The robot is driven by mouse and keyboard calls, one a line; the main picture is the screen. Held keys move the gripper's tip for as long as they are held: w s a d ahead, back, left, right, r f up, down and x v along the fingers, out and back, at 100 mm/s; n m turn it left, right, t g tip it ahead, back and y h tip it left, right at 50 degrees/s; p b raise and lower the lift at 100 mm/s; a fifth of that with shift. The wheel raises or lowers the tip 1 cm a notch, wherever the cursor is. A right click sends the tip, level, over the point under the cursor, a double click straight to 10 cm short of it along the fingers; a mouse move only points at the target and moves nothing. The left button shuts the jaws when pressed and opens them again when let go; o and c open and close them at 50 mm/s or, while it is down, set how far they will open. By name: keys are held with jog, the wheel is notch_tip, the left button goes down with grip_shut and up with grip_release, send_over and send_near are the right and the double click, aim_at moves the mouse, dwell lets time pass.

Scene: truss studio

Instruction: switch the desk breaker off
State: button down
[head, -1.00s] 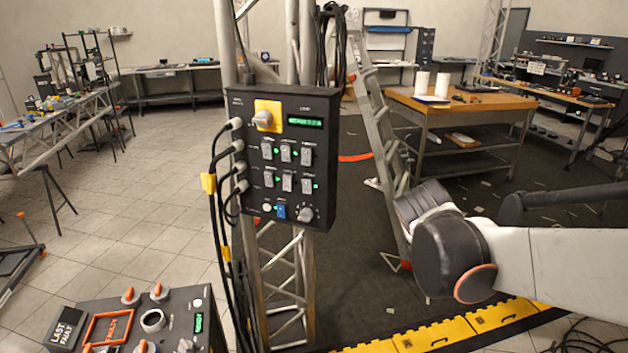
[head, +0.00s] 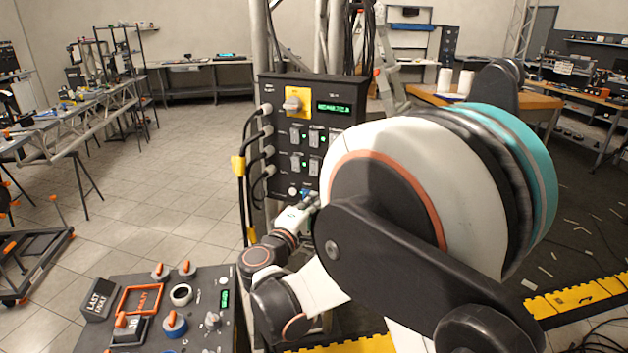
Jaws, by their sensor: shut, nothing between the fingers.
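A dark power panel (head: 268,90) hangs on the truss and carries rows of grey breaker switches (head: 298,135) with small green lamps. Their labels are too small to read, so I cannot tell which one is the desk breaker. My gripper (head: 312,202) is shut and empty at the panel's lower edge, below the breaker rows and close to a small blue part. I cannot tell whether it touches the panel. My arm hides the panel's right side, including the right-hand breakers and the lower right knob.
A yellow plate with a rotary switch (head: 293,104) and a green display (head: 334,107) sit at the panel's top. Black cables (head: 243,200) hang along its left side. A control console (head: 140,262) stands lower left. Open tiled floor (head: 160,195) lies to the left.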

jog(key=a, duration=0.1)
jog(key=s+a, duration=0.1)
jog(key=a+n+t, duration=0.1)
jog(key=shift+s+a+r, duration=0.15)
jog(key=shift+s+a, duration=0.05)
jog(key=shift+s, duration=0.15)
jog(key=shift+w, duration=0.1)
jog(key=b+x, duration=0.4)
jog(key=x, duration=1)
jog(key=shift+a, duration=0.1)
